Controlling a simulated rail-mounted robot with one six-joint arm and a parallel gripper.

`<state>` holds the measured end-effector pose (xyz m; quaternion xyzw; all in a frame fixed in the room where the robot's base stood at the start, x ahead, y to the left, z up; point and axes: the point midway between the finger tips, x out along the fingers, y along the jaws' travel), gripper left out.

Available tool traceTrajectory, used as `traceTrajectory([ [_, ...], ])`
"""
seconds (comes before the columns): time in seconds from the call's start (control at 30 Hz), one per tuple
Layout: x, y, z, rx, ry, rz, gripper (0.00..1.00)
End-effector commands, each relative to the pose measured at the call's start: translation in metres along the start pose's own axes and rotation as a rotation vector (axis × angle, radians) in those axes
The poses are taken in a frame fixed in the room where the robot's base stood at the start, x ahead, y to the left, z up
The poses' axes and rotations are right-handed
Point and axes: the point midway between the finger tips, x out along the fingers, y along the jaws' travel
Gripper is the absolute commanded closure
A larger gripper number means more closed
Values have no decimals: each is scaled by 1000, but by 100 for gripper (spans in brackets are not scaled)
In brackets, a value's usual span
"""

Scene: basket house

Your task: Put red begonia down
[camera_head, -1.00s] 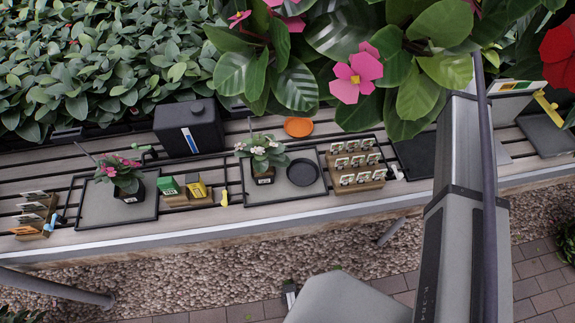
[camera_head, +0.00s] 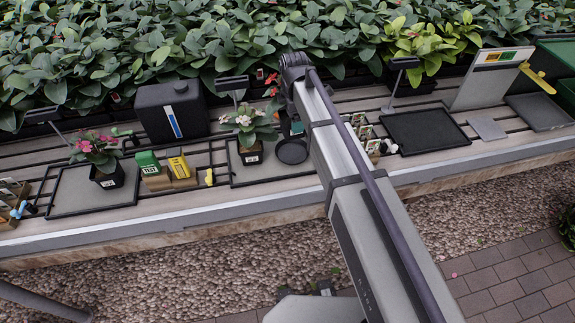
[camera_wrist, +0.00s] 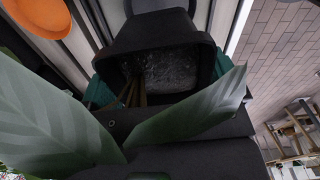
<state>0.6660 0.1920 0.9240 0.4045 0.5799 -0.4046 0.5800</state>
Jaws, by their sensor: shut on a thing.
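A plant with small red flowers (camera_head: 271,80), which I take for the red begonia, shows beside the end of my arm over the bench. Its black pot (camera_wrist: 200,30) is large and close in the wrist view, with stems inside it and big green leaves (camera_wrist: 45,125) across the front. My gripper (camera_wrist: 160,85) is shut on this pot, with teal fingers at its two sides. In the head view my gripper (camera_head: 291,127) is mostly hidden behind my arm, above or near a dark round saucer (camera_head: 291,152). I cannot tell whether the pot touches anything below.
A white-flowered plant (camera_head: 248,123) stands on the dark tray (camera_head: 285,173), close left of my gripper. A seed-packet rack (camera_head: 372,140) is partly hidden right of my arm. An empty black tray (camera_head: 425,131) lies farther right. An orange disc (camera_wrist: 45,15) shows in the wrist view.

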Motion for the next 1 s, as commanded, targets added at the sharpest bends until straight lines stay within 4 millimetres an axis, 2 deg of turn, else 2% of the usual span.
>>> traceTrajectory([
  [0.13,7,0,0,-8,0,0,48],
  [0.3,52,0,0,-6,0,0,48],
  [0.37,64,0,0,-6,0,0,48],
  [0.53,64,0,0,-5,0,0,48],
  [0.73,103,0,0,-4,0,0,48],
  [1.0,99,0,0,-4,0,0,48],
])
